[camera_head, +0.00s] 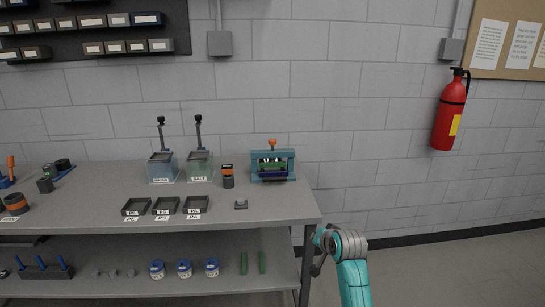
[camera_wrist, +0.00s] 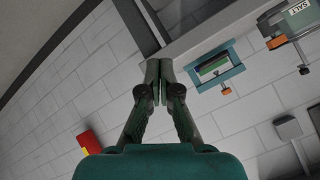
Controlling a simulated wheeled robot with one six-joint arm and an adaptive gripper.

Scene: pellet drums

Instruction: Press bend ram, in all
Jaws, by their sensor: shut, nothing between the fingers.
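The bend press (camera_head: 257,176) is a teal frame at the right back of the table, with a green strip (camera_head: 272,166) across it. An orange knob (camera_head: 272,142), which looks like the top of its ram, stands above the frame. In the wrist view the press (camera_wrist: 197,60) appears tilted, right of my gripper, with the orange knob (camera_wrist: 226,91) pointing down in the picture. My gripper (camera_wrist: 158,68) is shut and empty, apart from the press. In the head view my arm is off the table's right end, low in the picture.
Labelled black trays (camera_head: 166,206) and a small grey block (camera_head: 241,204) lie in front. Two green strips (camera_head: 262,263) are on the lower shelf. A fire extinguisher (camera_head: 450,115) hangs on the wall.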

